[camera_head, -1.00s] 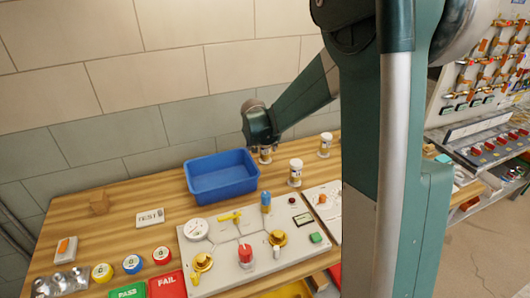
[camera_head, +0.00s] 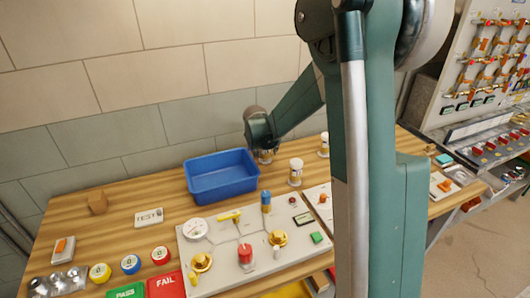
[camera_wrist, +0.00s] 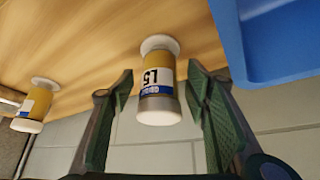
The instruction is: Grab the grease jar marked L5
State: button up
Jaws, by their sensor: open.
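The grease jar marked L5 (camera_wrist: 157,85) shows in the middle of the wrist view, with an amber body, white ends and a blue and white label. My gripper (camera_wrist: 160,88) is open, with one finger on each side of the jar and a visible gap to each finger. In the head view my gripper (camera_head: 262,140) is at the back of the wooden bench, just right of the blue bin. A jar (camera_head: 265,157) shows partly beneath it there; its label cannot be read and the fingers are hidden.
The blue bin (camera_head: 221,190) is close beside the jar. Two similar jars stand to the right, one nearer (camera_head: 296,172) and one farther back (camera_head: 324,146). The tiled wall (camera_head: 150,120) is close behind. A valve panel (camera_head: 215,255) lies in front.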

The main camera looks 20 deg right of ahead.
jog(key=shift+c, duration=0.3)
jog(key=c, duration=1)
jog(key=shift+r, duration=0.1)
jog(key=shift+r+p, duration=1)
jog(key=shift+r, duration=3.95)
